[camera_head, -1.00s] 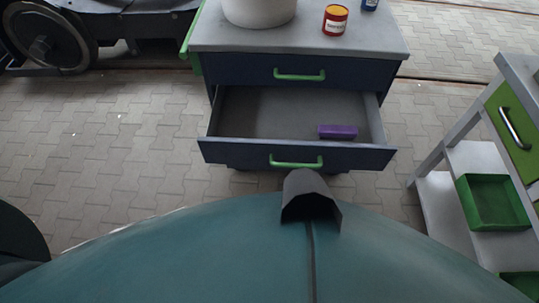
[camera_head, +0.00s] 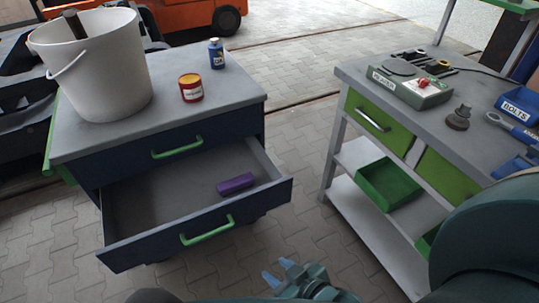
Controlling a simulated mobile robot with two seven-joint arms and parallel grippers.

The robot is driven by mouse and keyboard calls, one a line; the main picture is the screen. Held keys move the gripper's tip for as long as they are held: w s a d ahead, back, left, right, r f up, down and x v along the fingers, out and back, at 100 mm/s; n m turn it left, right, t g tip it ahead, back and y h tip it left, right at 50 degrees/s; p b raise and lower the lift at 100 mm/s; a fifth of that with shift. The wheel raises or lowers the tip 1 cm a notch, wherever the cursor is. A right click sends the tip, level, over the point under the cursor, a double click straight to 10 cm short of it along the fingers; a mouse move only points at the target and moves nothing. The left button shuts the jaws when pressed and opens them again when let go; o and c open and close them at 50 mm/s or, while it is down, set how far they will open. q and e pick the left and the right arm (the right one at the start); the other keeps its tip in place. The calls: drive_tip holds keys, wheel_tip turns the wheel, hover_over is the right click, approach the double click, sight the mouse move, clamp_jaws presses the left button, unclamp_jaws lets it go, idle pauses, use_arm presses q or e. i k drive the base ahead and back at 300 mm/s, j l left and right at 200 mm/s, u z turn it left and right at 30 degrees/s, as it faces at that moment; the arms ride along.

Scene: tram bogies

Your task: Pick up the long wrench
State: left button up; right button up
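A wrench-like tool (camera_head: 496,118) with a grey ring end lies on the right workbench near the right picture edge. Its other end runs toward the blue bins, and I cannot tell its full length. My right gripper (camera_head: 278,271) shows at the bottom middle, low over the floor in front of the open drawer. Its two pale blue fingertips are apart with nothing between them. It is well away from the tool. My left gripper is not in view.
The left cabinet (camera_head: 235,88) carries a white bucket (camera_head: 110,75), a red tin (camera_head: 191,90) and a blue bottle (camera_head: 216,55). Its open drawer holds a purple box (camera_head: 236,184). The right workbench (camera_head: 357,70) carries a grey-green device (camera_head: 420,90) and a blue bolts bin (camera_head: 518,106).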

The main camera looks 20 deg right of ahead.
sight(520, 134)
drive_tip(key=z, duration=2.7)
